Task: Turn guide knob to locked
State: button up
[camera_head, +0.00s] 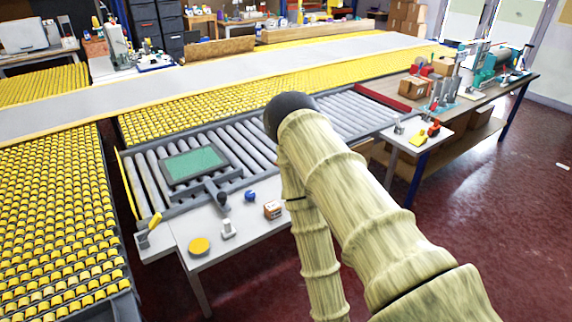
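No label marks the guide knob, so I cannot tell for sure which part it is. A dark round-topped knob (222,197) stands by the front edge of the roller conveyor, at the end of a grey bar near the green panel (194,163). A small blue knob (250,196) sits to its right on the light side table (208,222). Whether either is locked cannot be made out. My bamboo-patterned arm crosses the middle and right of the view. My gripper does not show; no fingers are visible.
The side table also bears a yellow disc (199,246), a small white fixture (228,229) and a small brown box (272,210). Grey rollers (238,135) run behind it. Yellow roller beds (55,220) lie left. Red floor (480,190) is open at right.

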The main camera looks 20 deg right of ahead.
aim_at(249, 195)
jog(key=u, duration=1.15)
jog(key=i, duration=0.55)
jog(key=z, duration=0.9)
